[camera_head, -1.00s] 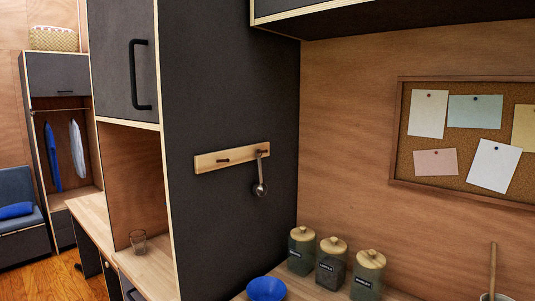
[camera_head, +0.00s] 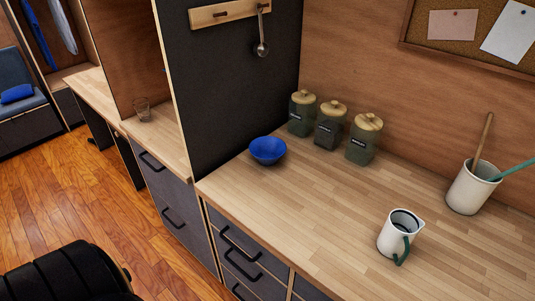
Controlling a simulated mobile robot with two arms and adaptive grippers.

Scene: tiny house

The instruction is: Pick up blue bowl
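The blue bowl (camera_head: 267,151) stands upright on the wooden counter (camera_head: 300,196), close to the dark tall cabinet panel on its left. It looks empty and nothing touches it. Neither of my grippers shows in the head view. A black ribbed part at the bottom left seems to be mine; it is far from the bowl.
Three lidded jars (camera_head: 331,125) stand behind and right of the bowl. A white jug (camera_head: 400,234) and a utensil crock (camera_head: 471,187) stand further right. A ladle (camera_head: 261,38) hangs above. The counter's front middle is clear.

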